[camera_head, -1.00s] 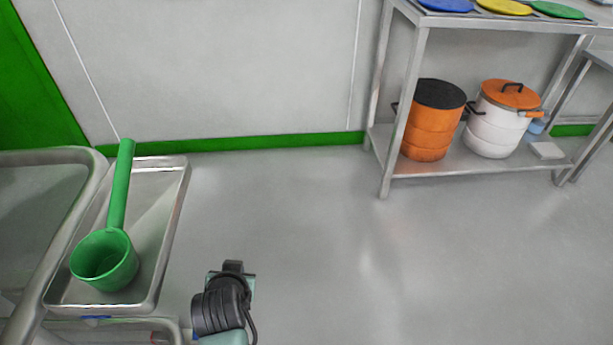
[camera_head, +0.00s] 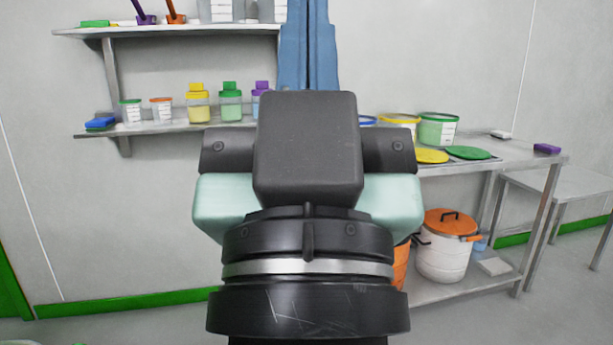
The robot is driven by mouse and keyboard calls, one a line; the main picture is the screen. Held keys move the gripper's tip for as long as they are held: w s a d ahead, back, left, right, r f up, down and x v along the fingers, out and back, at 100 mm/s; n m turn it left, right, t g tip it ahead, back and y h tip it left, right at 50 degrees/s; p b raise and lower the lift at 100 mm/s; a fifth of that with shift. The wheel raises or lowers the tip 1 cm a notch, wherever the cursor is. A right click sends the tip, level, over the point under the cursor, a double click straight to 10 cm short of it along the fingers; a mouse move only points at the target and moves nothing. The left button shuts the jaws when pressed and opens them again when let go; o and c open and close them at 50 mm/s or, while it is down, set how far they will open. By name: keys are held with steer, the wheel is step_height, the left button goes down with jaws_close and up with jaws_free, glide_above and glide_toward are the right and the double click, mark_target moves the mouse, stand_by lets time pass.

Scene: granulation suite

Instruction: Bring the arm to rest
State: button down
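My arm's end with my gripper (camera_head: 308,150) stands upright in the middle of the head view, very close to the camera. I see a dark block with dark side pieces and pale green parts, above black and silver rings. The fingers cannot be made out, so whether it is open or shut does not show. I see nothing held in it. It hides part of the wall, the bench's left end and most of an orange container (camera_head: 401,265).
A wall shelf (camera_head: 160,129) with several lidded jars is behind at left. A steel bench (camera_head: 515,158) with tubs and coloured lids is at right. A white container with an orange lid (camera_head: 445,255) stands on its lower shelf. Blue cloth (camera_head: 308,50) hangs behind my gripper.

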step_height(320, 180, up, 39)
steer(key=p, duration=3.7)
steer(key=shift+s+r+t, duration=0.2)
steer(key=shift+s+t, duration=0.1)
steer(key=shift+s, duration=0.15)
steer(key=c, duration=0.8)
jaws_free()
steer(key=shift+a+f, duration=0.1)
steer(key=shift+a, duration=0.15)
